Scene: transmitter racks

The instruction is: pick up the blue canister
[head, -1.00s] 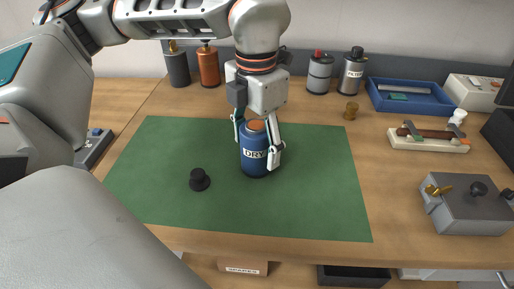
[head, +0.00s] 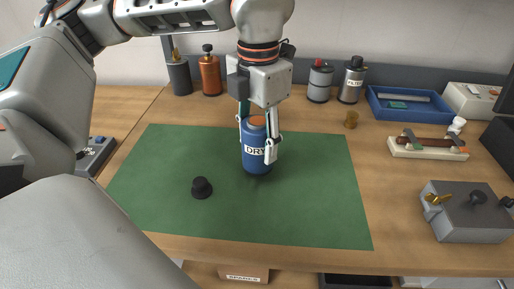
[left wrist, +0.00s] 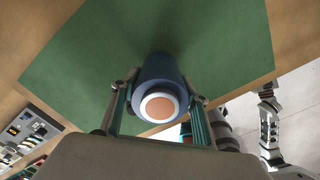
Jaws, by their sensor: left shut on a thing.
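The blue canister (head: 256,157) has a white "DRY" label and an orange top, and stands upright over the green mat (head: 310,205). My left gripper (head: 258,142) comes down from above and is shut on it, one finger on each side. In the left wrist view the canister (left wrist: 159,72) sits between the fingertips, its orange disc and white ring facing the camera. I cannot tell for sure whether its base is clear of the mat. My right gripper is not in view.
A black knob-like piece (head: 202,187) lies on the mat left of the canister. Copper (head: 210,75), dark grey (head: 180,77) and silver (head: 352,82) canisters stand at the back. A blue tray (head: 408,104) and a grey box (head: 466,212) are on the right. The mat's right half is clear.

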